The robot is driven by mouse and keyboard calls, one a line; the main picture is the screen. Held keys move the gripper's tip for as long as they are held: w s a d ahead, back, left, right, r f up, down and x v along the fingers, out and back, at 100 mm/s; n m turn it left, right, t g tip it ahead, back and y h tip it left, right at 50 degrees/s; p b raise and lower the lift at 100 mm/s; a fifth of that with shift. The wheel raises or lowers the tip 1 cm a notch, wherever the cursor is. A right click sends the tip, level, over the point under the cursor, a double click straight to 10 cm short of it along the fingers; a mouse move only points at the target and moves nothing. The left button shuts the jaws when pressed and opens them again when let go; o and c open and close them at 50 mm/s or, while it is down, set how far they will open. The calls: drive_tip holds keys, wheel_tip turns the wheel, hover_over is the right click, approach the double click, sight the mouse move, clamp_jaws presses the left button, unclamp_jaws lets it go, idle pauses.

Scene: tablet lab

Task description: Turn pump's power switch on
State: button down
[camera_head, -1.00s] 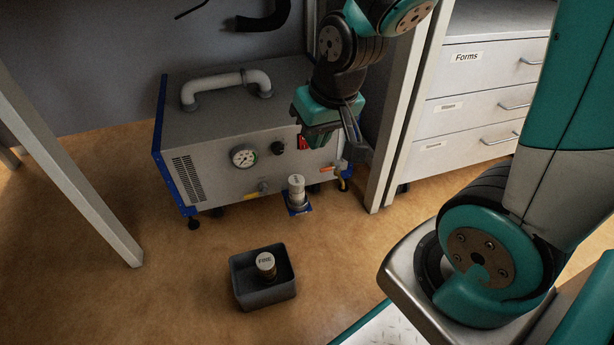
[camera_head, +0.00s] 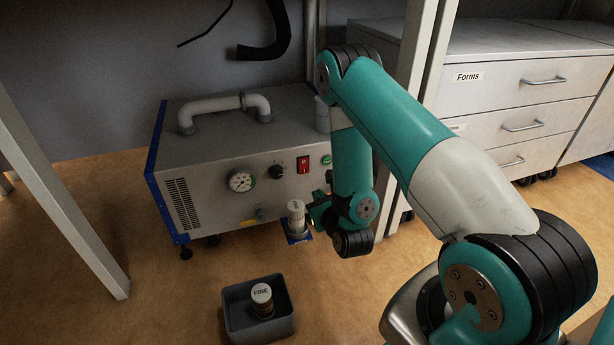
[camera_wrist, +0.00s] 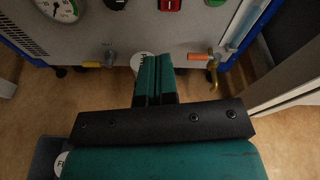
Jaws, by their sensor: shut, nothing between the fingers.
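The pump (camera_head: 215,185) is a grey box with blue edges on the floor under the bench. Its red power switch (camera_head: 303,165) is on the front panel, right of a black knob (camera_head: 277,172); which way it is set I cannot tell. In the wrist view the red switch (camera_wrist: 170,5) is cut by the top edge. My gripper (camera_wrist: 154,60) is shut and empty, in front of the pump and below the switch, apart from it. In the head view my arm's wrist partly hides the gripper and the panel's right end.
A white-capped filter (camera_head: 296,212) stands on a blue base before the pump. A grey bin (camera_head: 240,322) holding a "FINE" canister (camera_head: 262,295) is on the floor. A hose end (camera_head: 262,50) hangs above the pump. Drawers (camera_head: 500,85) and a bench leg (camera_head: 420,60) flank the right side.

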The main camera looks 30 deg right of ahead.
sight(304, 172)
drive_tip(key=m, duration=0.1)
drive_tip(key=s+m, duration=0.1)
drive_tip(key=shift+s+d+f+m+t+h, duration=0.15)
drive_tip(key=shift+d+f+m+t+h, duration=0.15)
drive_tip(key=shift+d+h, duration=0.1)
drive_tip(key=b+x, duration=0.3)
drive_tip(key=x, duration=0.9)
drive_tip(key=shift+w+d+r+p, duration=0.15)
drive_tip(key=shift+w+p, duration=0.25)
drive_tip(key=shift+p, duration=0.45)
drive_tip(key=shift+w+p, duration=0.55)
drive_tip(key=shift+p, duration=0.5)
drive_tip(key=shift+f, duration=0.35)
